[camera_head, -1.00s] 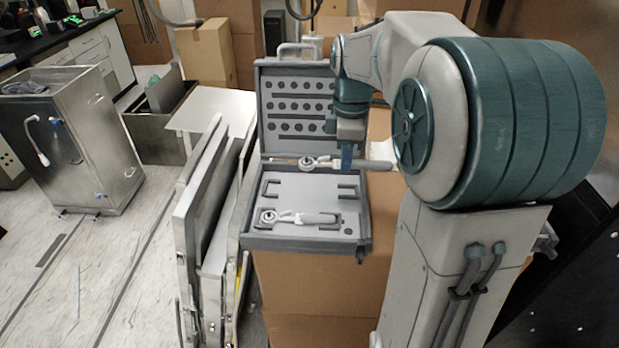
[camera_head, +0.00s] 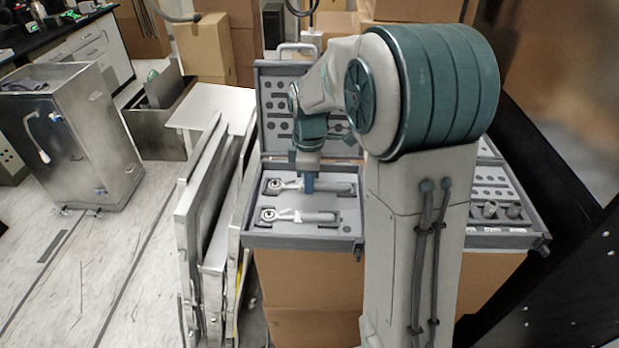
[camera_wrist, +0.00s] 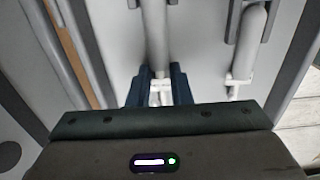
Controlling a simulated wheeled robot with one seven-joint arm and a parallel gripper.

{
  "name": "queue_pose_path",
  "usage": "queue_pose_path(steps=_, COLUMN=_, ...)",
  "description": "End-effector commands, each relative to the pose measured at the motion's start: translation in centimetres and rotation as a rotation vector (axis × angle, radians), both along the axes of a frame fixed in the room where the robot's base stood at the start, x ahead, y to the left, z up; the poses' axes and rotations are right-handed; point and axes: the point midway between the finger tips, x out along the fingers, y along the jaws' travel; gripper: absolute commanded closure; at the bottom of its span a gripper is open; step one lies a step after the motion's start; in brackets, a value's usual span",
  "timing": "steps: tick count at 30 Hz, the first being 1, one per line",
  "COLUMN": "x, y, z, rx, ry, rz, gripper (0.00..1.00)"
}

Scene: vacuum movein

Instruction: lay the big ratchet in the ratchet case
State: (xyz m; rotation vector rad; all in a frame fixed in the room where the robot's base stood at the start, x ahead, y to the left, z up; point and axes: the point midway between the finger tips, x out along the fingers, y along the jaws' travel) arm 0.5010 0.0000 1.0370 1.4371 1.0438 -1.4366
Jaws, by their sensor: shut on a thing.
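The grey ratchet case (camera_head: 300,239) stands open, its lid (camera_head: 273,104) raised at the back. The big ratchet (camera_head: 335,187) lies level across the back part of the case floor, between the dark brackets there, its round head to the left. My gripper (camera_head: 309,186) points down and is shut on it between head and handle. In the wrist view, the blue fingers (camera_wrist: 161,84) close around the big ratchet (camera_wrist: 155,28). Whether it fully touches the case floor I cannot tell. The smaller ratchet (camera_head: 318,217) lies parallel in front of it, and in the wrist view (camera_wrist: 251,38).
A second open case with sockets (camera_head: 488,210) stands to the right, partly hidden by my arm. Both stand on cardboard boxes (camera_head: 310,295). Metal panels (camera_head: 200,220) lean to the left. A steel cabinet (camera_head: 75,140) stands farther left on open floor.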

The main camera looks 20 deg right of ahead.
Motion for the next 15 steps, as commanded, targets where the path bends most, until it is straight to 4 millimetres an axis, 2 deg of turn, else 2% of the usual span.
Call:
queue_pose_path(steps=5, x=0.02, y=-0.02, z=-0.36, rx=0.000, ry=-0.001, rz=0.000, gripper=1.00)
queue_pose_path(steps=6, x=0.00, y=-0.02, z=-0.29, rx=0.000, ry=0.000, rz=0.000, gripper=0.73)
queue_pose_path(steps=8, x=-0.01, y=-0.02, z=-0.26, rx=0.000, ry=0.000, rz=0.000, gripper=0.60)
queue_pose_path(steps=15, x=0.00, y=-0.02, z=-0.23, rx=0.000, ry=0.000, rz=0.000, gripper=0.60)
